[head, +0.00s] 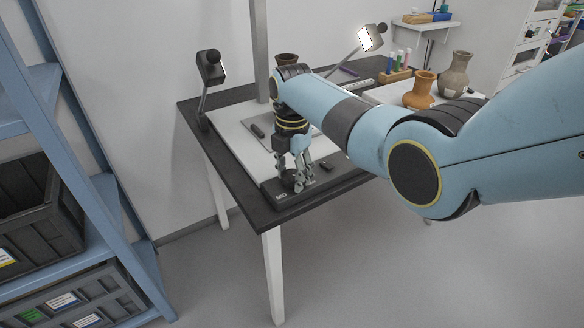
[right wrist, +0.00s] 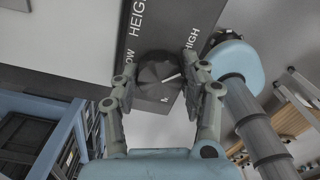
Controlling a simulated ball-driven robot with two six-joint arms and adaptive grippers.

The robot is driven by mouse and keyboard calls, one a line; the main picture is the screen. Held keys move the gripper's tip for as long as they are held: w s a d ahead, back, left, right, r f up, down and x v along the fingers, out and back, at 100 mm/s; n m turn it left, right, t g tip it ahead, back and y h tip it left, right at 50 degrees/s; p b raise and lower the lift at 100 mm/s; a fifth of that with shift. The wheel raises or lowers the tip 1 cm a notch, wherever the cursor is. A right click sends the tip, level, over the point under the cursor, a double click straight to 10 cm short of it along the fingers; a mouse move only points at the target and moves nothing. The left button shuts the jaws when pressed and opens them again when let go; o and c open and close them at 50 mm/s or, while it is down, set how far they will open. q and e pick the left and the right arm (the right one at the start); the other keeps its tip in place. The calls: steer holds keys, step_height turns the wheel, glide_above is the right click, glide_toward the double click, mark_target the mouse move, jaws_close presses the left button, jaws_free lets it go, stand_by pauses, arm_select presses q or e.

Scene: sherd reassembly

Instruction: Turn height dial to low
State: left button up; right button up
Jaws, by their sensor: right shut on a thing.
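The height dial (right wrist: 158,72) is a dark round knob on a dark control box (right wrist: 150,30). White lettering around it reads HEIGHT, with LOW at its left and HIGH at its right in the right wrist view. A white pointer line on the knob points right, toward the HIGH side. My right gripper (right wrist: 160,84) has a finger on each side of the knob and is shut on it. In the head view my right gripper (head: 298,182) points down at the box (head: 320,187) on the table's front edge, where a MID label shows. My left gripper is out of view.
The dark-edged table (head: 218,155) carries a white board, two lamps (head: 211,68) and small dark pieces. Brown pots (head: 419,90) and a rack of tubes (head: 396,75) stand right, behind my arm. A blue shelf (head: 100,150) with dark crates stands left.

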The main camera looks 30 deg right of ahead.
steer(key=m+p, duration=0.2)
steer(key=m, duration=0.2)
steer(key=shift+r+m, duration=0.15)
steer(key=shift+m, duration=0.15)
steer(key=m+p, duration=0.2)
steer(key=m, duration=0.3)
steer(key=m+p, duration=0.1)
steer(key=m, duration=1.6)
steer(key=shift+a+m+p, duration=0.1)
steer(key=shift+m+p, duration=0.25)
steer(key=shift+m, duration=0.05)
steer(key=m, duration=1.1)
steer(key=shift+m, duration=0.4)
steer(key=m, duration=0.5)
steer(key=shift+m, duration=0.4)
